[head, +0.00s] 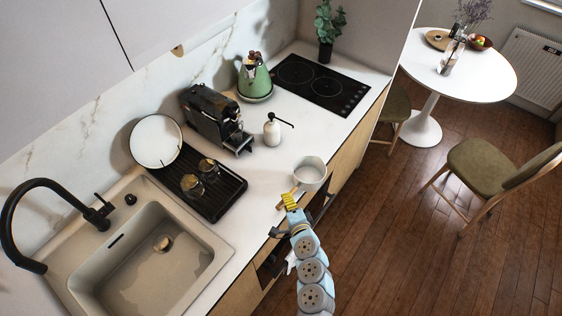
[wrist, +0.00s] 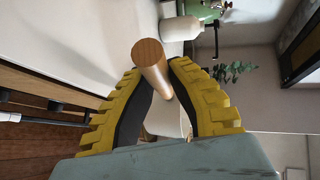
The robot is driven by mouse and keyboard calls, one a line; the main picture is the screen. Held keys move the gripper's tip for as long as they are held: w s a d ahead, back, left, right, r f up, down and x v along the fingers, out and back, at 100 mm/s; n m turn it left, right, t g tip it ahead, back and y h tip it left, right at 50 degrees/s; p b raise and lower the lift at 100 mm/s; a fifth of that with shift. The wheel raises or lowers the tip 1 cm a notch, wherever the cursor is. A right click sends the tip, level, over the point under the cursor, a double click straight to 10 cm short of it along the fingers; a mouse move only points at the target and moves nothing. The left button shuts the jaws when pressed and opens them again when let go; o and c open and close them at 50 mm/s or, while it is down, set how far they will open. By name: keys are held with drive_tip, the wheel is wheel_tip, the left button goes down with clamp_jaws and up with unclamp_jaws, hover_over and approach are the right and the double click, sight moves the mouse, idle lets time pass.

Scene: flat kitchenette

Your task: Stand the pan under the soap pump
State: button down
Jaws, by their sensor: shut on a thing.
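The pan (head: 310,172) is a small pale pot with a wooden handle, at the counter's front edge in the head view. I cannot tell whether its base touches the counter. My gripper (head: 290,203) has yellow ribbed fingers and is shut on the pan's wooden handle (wrist: 150,62). In the wrist view the handle lies between the fingers (wrist: 156,72), and part of the white pan body (wrist: 166,119) shows behind it. The soap pump (head: 272,130) is a white bottle with a dark spout, upright behind and left of the pan. It also shows in the wrist view (wrist: 181,28).
A black coffee machine (head: 213,115) stands left of the pump. A green kettle (head: 254,76) and a black hob (head: 318,82) are farther back. A black drying rack (head: 222,192) with glasses lies beside the sink (head: 150,255). Counter between pump and pan is clear.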

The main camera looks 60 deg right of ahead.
drive_tip(key=b+x, duration=0.1)
drive_tip(key=x, duration=0.4)
drive_tip(key=b+x, duration=0.1)
drive_tip(key=x, duration=0.5)
drive_tip(key=r+b+x, duration=0.1)
drive_tip(key=x, duration=0.4)
drive_tip(key=shift+w+d+f, duration=0.1)
drive_tip(key=shift+w, duration=0.2)
drive_tip(key=c, duration=1.1)
unclamp_jaws()
drive_tip(key=shift+c, duration=0.2)
